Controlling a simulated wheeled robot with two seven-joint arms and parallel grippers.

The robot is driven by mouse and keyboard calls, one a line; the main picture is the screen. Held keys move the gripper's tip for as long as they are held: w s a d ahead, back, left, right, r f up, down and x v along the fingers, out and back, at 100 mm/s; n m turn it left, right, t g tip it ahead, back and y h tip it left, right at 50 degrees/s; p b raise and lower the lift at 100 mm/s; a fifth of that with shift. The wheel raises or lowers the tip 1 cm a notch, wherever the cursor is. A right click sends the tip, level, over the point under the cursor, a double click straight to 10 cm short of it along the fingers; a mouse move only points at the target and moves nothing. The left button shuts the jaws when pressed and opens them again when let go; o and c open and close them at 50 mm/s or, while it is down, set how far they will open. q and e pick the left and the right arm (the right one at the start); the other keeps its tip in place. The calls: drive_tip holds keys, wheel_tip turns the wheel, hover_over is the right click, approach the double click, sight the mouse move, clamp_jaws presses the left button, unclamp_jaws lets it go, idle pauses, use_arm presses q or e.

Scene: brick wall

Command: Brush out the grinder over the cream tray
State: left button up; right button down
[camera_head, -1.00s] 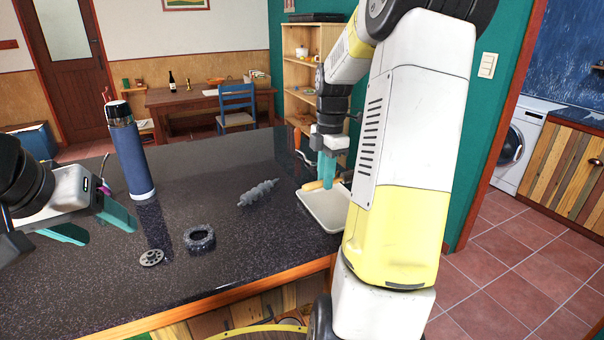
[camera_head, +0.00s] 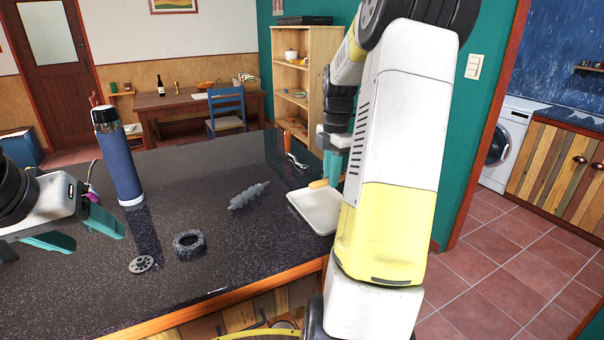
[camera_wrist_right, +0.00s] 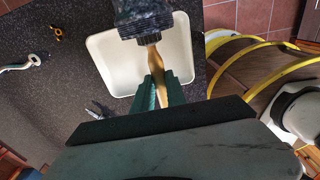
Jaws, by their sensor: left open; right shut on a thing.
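My right gripper (camera_head: 334,168) is shut on a brush, over the far side of the cream tray (camera_head: 315,212). The brush's wooden handle (camera_head: 318,184) sticks out to the left of the fingers. In the right wrist view its dark head (camera_wrist_right: 143,18) shows beyond the handle, above the tray (camera_wrist_right: 112,62); the arm hides it in the head view. Likely grinder parts lie loose on the counter: a grey screw (camera_head: 249,195), a dark ring (camera_head: 189,243) and a holed disc (camera_head: 142,264). My left gripper (camera_head: 85,232) is open and empty at the left.
A blue flask (camera_head: 119,165) stands upright behind my left gripper. The middle of the dark counter (camera_head: 215,170) is mostly clear around the parts.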

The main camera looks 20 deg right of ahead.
sight(342, 175)
drive_tip(key=shift+w+d, duration=0.15)
drive_tip(key=shift+d, duration=1.75)
drive_tip(key=shift+a, duration=0.1)
drive_tip(key=shift+a, duration=1.8)
drive_tip(key=shift+d, duration=1.95)
drive_tip(key=shift+a, duration=0.1)
